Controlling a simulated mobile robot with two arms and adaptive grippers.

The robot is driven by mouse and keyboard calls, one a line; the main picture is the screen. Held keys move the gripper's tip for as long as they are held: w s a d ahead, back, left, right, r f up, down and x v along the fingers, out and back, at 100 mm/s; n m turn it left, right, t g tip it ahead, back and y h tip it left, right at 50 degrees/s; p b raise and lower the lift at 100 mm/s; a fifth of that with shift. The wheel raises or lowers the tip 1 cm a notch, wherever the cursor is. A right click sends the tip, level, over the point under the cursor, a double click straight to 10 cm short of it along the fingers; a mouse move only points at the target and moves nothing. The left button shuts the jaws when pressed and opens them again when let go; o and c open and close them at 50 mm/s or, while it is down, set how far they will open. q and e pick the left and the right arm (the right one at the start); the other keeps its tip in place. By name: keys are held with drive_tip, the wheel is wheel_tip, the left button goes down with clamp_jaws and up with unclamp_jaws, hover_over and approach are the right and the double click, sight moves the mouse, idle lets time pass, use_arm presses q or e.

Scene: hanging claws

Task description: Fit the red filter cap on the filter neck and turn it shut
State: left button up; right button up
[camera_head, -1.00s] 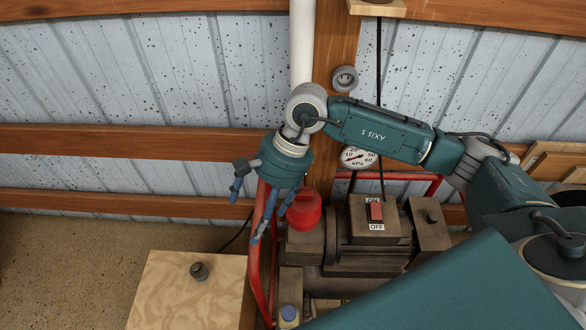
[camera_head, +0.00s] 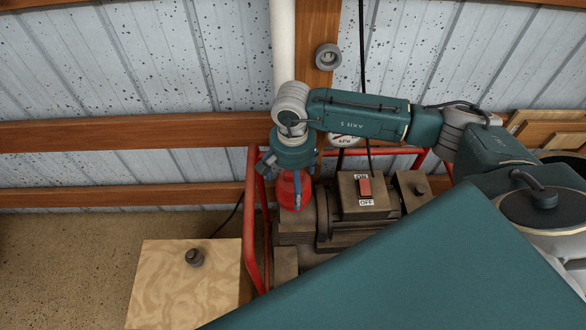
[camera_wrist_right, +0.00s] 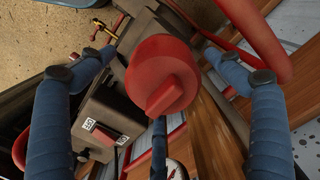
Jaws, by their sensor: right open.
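The red cap (camera_head: 294,190) sits upright on the left end of a brown-grey machine. In the right wrist view the red cap (camera_wrist_right: 165,72) is seen from above, with a raised grip bar across its top. A filter neck cannot be made out; whether one is under the cap is hidden. My right gripper (camera_head: 283,186) points down over the cap with its fingers spread. In the wrist view its blue fingers stand left, right and below the cap, and it looks open, not closed on it. My left gripper is not in view.
The machine (camera_head: 338,232) carries a red ON/OFF switch (camera_head: 365,187). Red frame tubes (camera_head: 252,215) rise close to the cap's left. A plywood box (camera_head: 165,285) with a dark knob (camera_head: 194,257) stands at lower left. Behind are a wooden rail (camera_head: 120,132) and metal wall.

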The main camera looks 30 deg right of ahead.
drive_tip(key=shift+f, duration=0.8)
drive_tip(key=shift+s, duration=0.1)
drive_tip(key=c, duration=1.7)
drive_tip(key=shift+a, duration=0.1)
drive_tip(key=shift+c, duration=1.2)
drive_tip(key=m, duration=0.4)
drive_tip(key=shift+a+f+m, duration=0.1)
drive_tip(key=shift+m, duration=0.2)
drive_tip(key=o, duration=1.8)
drive_tip(key=shift+o, duration=0.7)
drive_tip(key=shift+o, duration=1.2)
